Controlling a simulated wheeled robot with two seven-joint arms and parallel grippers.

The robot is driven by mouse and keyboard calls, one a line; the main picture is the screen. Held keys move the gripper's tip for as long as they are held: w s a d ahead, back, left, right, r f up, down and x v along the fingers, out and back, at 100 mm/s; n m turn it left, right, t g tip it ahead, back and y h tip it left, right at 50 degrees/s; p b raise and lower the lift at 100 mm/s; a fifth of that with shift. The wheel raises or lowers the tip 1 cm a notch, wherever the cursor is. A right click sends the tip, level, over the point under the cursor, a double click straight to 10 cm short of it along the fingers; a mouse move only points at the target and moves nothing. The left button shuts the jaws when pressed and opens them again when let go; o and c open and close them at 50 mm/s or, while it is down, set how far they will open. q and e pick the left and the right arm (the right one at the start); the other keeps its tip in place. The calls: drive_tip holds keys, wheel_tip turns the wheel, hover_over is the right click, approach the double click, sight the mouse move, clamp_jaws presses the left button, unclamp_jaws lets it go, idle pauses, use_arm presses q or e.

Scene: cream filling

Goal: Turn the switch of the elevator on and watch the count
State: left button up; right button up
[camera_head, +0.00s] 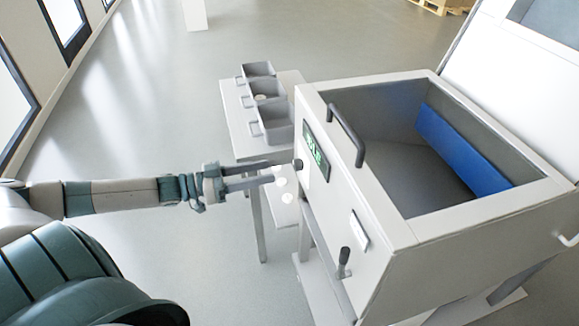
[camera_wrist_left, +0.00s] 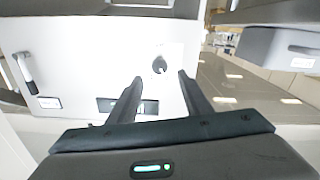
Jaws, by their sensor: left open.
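The elevator is a pale box-shaped machine (camera_head: 420,235) with an open top. Its front panel carries a small dark display (camera_head: 316,152) with green characters, too small to read. A black round knob, the switch (camera_head: 298,164), sits beside the display. My left gripper (camera_head: 273,173) is open and empty, its two fingers pointing at the panel close to the knob. In the left wrist view the knob (camera_wrist_left: 159,65) appears between and just beyond the fingertips (camera_wrist_left: 160,76). The display (camera_wrist_left: 148,106) is partly hidden by a finger there. I cannot tell whether the fingers touch the knob. My right gripper is not in view.
The floor (camera_head: 150,120) to the left is clear.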

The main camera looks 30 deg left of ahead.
sight(294, 166)
use_arm(q)
drive_tip(key=x, duration=0.5)
drive_tip(key=shift+w+d+r, duration=0.15)
drive_tip(key=shift+w+d, duration=0.1)
drive_tip(key=shift+w, duration=0.05)
drive_tip(key=shift+w+d+p, duration=0.35)
drive_tip(key=shift+w+d, duration=0.1)
drive_tip(key=shift+w, duration=0.1)
drive_tip(key=shift+w+d, duration=0.35)
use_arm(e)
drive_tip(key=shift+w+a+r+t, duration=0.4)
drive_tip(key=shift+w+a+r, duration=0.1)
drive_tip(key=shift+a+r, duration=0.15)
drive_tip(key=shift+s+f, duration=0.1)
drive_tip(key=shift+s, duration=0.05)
